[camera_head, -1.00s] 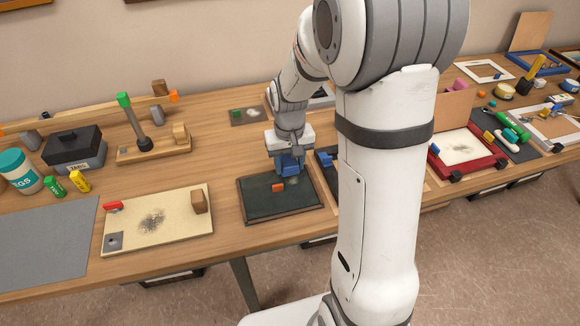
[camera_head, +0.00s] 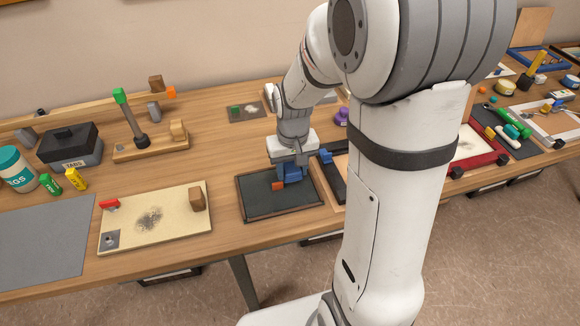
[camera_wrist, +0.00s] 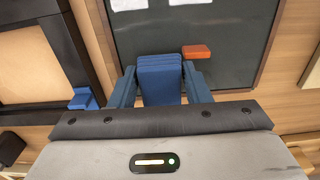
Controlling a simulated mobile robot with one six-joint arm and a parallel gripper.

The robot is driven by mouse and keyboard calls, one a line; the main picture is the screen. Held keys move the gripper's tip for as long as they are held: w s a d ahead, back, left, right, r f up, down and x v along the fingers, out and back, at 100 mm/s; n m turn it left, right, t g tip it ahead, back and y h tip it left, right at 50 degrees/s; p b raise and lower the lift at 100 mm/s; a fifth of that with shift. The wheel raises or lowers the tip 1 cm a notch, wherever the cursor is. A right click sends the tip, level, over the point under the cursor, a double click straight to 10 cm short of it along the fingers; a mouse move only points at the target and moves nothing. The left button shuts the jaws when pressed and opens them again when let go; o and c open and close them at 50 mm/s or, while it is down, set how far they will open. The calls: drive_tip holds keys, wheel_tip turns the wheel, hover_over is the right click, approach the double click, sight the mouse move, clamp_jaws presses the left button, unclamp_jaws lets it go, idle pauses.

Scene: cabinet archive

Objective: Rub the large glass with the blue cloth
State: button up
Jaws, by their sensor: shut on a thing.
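The large glass (camera_head: 260,206) is a dark panel in a thin brown frame, lying flat on the bench; it also shows in the wrist view (camera_wrist: 236,65). The blue cloth (camera_wrist: 160,78) is a folded blue pad, seen in the head view (camera_head: 291,176) over the right part of the glass. My gripper (camera_wrist: 160,90) is shut on the cloth, with one blue finger on each side. I cannot tell whether the cloth touches the glass. A small orange-red block (camera_head: 278,186) sits on the glass, just left of the cloth.
A cream board (camera_head: 172,222) with a dark smudge lies to the left. A dark-framed tray (camera_wrist: 62,30) with a blue clip (camera_wrist: 82,98) stands close beside the glass. My arm hides part of the bench to the right. Small white patches (camera_wrist: 128,4) show on the glass.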

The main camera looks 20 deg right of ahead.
drive_tip(key=shift+s+f, duration=0.25)
drive_tip(key=shift+s, duration=0.3)
wheel_tip(320, 180, up, 5)
drive_tip(key=p, duration=0.3)
drive_tip(key=shift+s+p, duration=0.1)
drive_tip(key=shift+p, duration=0.3)
drive_tip(key=shift+r+p, duration=0.35)
drive_tip(key=shift+r, duration=0.25)
drive_tip(key=shift+r, duration=0.1)
drive_tip(key=shift+r+p, duration=1.15)
drive_tip(key=shift+r, duration=0.4)
drive_tip(key=shift+f, duration=0.1)
